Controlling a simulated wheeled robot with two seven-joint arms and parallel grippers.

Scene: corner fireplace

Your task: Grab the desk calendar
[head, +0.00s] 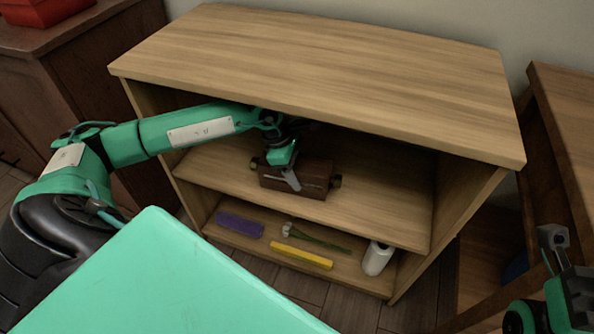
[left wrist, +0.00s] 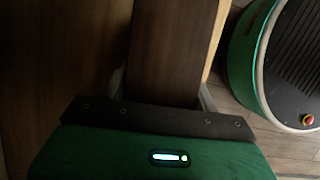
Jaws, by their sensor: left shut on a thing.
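The desk calendar is the dark brown wooden block with a round knob at each end (head: 312,177), on the middle shelf of the wooden shelf unit (head: 330,60). My left gripper (head: 291,180) reaches in under the top board and is shut on the block's front and upper part. In the left wrist view the brown block (left wrist: 172,50) fills the space between the fingers of my left gripper (left wrist: 163,98). I cannot tell whether the block is lifted off the shelf. My right gripper (head: 570,290) is at the lower right edge, apart from the shelf unit; its fingers are not clear.
The bottom shelf holds a purple box (head: 240,225), a yellow bar (head: 301,256), a white cylinder (head: 377,258) and a green-stemmed flower (head: 315,238). The top board sits close above my left arm. Wooden furniture stands at the left (head: 60,75) and right (head: 560,110).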

